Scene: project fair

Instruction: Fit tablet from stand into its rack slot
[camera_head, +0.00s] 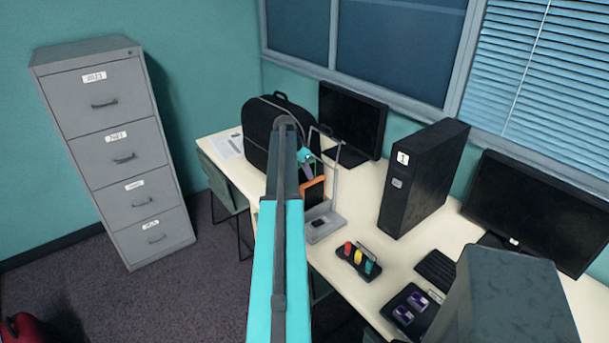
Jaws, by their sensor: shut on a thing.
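The tablet (314,193) is dark with an orange edge and stands at the grey stand (324,227). The stand has a flat base and a tall thin frame. My gripper (309,165) is at the tablet's upper end, shut on it. My arm hides the left part of the tablet and much of the gripper. I cannot tell whether the tablet still touches the stand. I cannot make out a rack slot for the tablet.
A black backpack (262,115) and a monitor (352,117) stand behind on the desk (345,208). A black case marked 1 (423,180) stands to the right. A holder with coloured pieces (341,261) lies in front. A grey cabinet (115,150) stands left.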

